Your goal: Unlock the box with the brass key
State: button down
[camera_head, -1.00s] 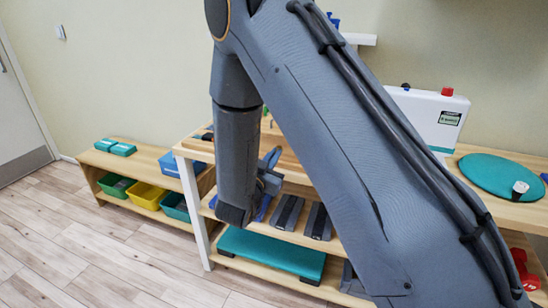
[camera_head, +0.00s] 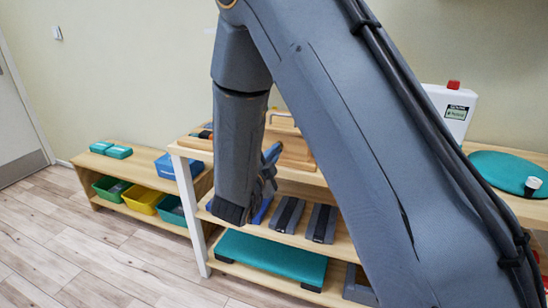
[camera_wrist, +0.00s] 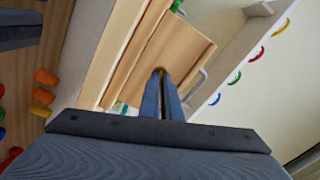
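The wooden box (camera_head: 298,150) stands on the top shelf board, partly hidden behind my arm in the head view. In the wrist view the box (camera_wrist: 182,45) lies just beyond my fingertips, with a grey metal handle or bar at its side. My gripper (camera_wrist: 161,76) has its two fingers close together, pointing at the box. A small brass-coloured piece, seemingly the brass key (camera_wrist: 158,71), shows between the fingertips. Most of it is hidden, and I cannot tell whether it touches the box. I cannot make out a keyhole.
A low bench (camera_head: 150,165) with green, yellow and teal bins stands at the left. A white container (camera_head: 449,108) with a red cap and a teal round cushion (camera_head: 505,172) are on the top board at the right. Grey weights lie on the shelf below.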

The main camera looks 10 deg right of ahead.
jog(key=shift+m+b, duration=1.55)
jog(key=shift+m, duration=0.65)
jog(key=c, duration=2)
grip_release()
jog(key=v, duration=0.7)
jog(key=shift+s+a, duration=0.15)
jog(key=shift+s, duration=0.2)
